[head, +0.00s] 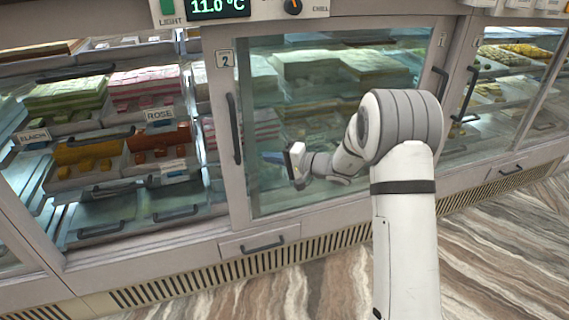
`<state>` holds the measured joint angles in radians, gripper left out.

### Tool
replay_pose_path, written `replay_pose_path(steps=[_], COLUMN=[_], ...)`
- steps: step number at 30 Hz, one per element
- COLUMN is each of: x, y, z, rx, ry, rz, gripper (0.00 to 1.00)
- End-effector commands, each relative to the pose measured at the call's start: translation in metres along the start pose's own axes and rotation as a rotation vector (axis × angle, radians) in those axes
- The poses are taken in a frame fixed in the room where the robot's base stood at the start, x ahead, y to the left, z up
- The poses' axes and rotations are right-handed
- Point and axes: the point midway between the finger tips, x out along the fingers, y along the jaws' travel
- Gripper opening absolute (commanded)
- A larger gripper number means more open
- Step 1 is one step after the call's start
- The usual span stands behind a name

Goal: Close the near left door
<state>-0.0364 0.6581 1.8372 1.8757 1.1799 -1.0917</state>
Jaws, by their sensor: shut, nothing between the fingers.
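A framed glass sliding door (330,195) marked "2" stands in the middle of the counter front. It has an upright dark handle (233,128) on its left frame and another handle (440,84) at its right edge. The bay to its left is uncovered, with the sweets inside in plain view. I cannot tell for certain whether this is the door the task names. My gripper (270,157) is in front of this door's glass, to the right of the left handle and apart from it, pointing left. Its fingers are small, shut and empty.
Trays of green, pink and orange sweets (88,150) fill the left bay, with a "ROSE" label (160,115). A drawer front with a handle (262,243) and a vent grille (325,243) run below. Another glass bay is at right. The striped floor (310,290) in front is clear.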

Motion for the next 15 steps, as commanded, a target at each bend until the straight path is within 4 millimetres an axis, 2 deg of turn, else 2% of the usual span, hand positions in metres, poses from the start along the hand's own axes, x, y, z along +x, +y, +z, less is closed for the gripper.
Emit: replay_pose_path(steps=[1,4,9,15], x=[0.013,0.031,0.046,0.053], y=[0.002,0.001,0.001,0.000], z=[0.002,0.003,0.021,0.028], rx=[-0.002,-0.002,0.000,0.000], ry=[-0.005,-0.004,-0.002,0.000], rz=[-0.001,-0.001,0.001,0.000], gripper=[0.00,0.00,0.00,0.00])
